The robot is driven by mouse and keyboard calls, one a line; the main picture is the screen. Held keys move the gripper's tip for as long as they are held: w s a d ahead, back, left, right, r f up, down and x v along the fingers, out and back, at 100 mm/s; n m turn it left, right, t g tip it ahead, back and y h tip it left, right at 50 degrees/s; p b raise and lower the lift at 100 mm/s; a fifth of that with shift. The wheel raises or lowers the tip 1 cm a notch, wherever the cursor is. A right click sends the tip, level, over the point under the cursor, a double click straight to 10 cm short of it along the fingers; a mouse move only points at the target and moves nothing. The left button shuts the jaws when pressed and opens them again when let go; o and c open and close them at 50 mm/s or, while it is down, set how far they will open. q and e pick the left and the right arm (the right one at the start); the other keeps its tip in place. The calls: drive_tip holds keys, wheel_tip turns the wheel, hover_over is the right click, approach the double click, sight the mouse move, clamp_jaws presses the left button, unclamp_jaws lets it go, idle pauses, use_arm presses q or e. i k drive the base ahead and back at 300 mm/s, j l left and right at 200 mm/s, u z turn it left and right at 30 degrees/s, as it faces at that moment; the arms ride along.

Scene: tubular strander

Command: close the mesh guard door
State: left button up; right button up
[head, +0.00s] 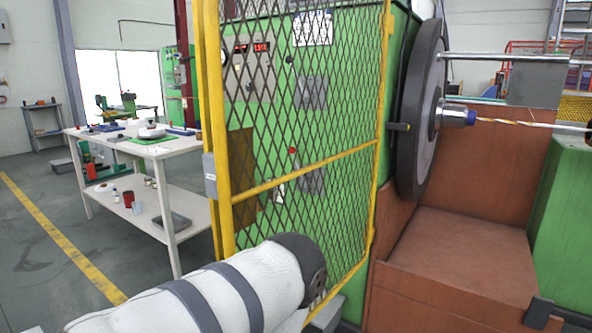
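The mesh guard door (327,165) has a yellow frame with dark diamond mesh and stands in the middle of the head view. It stands in front of a green machine cabinet. Its left edge is beside a yellow post (212,120) with a grey box (210,176) on it. Its right edge is near a dark wheel. My arm in a white sleeve comes in from the lower left and covers the lower left part of the door. No gripper fingers show; whether the arm touches the door cannot be told.
A dark wheel (418,110) with a shaft stands right of the door, above a brown housing (455,245). A white workbench (150,150) with tools stands at the left. The grey floor with a yellow line (60,238) is open at the lower left.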

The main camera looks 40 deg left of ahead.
sight(235, 159)
drive_tip(key=k+j, duration=0.1)
drive_tip(key=j, duration=0.35)
drive_tip(key=k+j+z, duration=0.1)
drive_tip(key=j, duration=0.4)
drive_tip(key=k+j+z, duration=0.1)
drive_tip(key=j, duration=0.35)
drive_tip(key=i+j, duration=0.15)
drive_tip(key=j, duration=0.3)
drive_tip(key=i+j+z, duration=0.1)
drive_tip(key=j, duration=0.35)
drive_tip(key=i+j, duration=0.1)
drive_tip(key=j, duration=0.4)
drive_tip(key=z, duration=0.05)
